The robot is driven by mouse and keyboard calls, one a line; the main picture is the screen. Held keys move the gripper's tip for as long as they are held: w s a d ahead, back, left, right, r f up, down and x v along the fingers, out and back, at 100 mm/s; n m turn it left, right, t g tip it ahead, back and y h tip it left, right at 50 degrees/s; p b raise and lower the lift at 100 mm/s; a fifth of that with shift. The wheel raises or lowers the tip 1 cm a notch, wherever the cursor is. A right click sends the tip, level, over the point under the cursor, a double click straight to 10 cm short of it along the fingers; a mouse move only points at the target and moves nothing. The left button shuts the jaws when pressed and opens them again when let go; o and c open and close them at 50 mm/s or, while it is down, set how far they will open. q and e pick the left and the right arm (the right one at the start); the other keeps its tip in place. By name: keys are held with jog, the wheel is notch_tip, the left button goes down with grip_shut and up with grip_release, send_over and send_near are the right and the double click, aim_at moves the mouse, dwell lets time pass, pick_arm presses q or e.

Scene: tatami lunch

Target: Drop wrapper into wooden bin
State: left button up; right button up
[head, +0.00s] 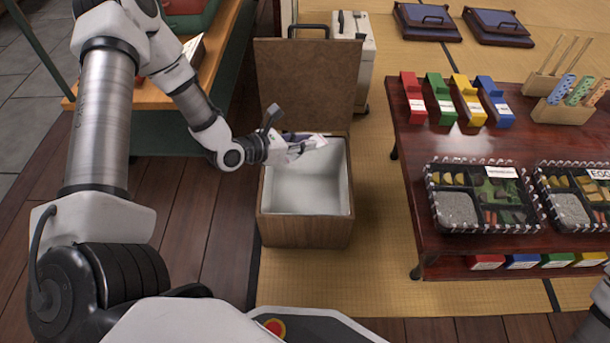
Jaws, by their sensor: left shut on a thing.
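The wooden bin (304,231) stands open on the tatami, with its brown lid (307,80) raised at the back. Its pale inside (310,185) looks empty where I can see it. My left gripper (298,149) reaches in from the left and is over the bin's back left part. It is shut on a pale, crumpled wrapper (316,142), which is above the opening. The gripper's fingers are partly hidden by the wrapper. My right gripper is not in view; only a bit of my right arm shows at the lower right edge.
A low red-brown table (460,150) on the right holds two bento trays (482,230) and coloured blocks (440,98). A white case (352,50) stands behind the lid. A wooden bench (215,60) is at the upper left. Tatami lies free between bin and table.

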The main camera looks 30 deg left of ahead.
pick_arm(q)
jog(key=shift+w+a+f+y, duration=0.1)
jog(key=shift+a+f+y, duration=0.2)
jog(key=shift+a+f, duration=0.25)
notch_tip(320, 180, down, 6)
jog(key=b, duration=0.4)
jog(key=shift+d+r+b, duration=0.15)
jog(key=shift+b, duration=0.15)
jog(key=o, duration=0.7)
jog(key=shift+o, duration=0.2)
jog(key=v, duration=0.7)
jog(key=shift+s, duration=0.2)
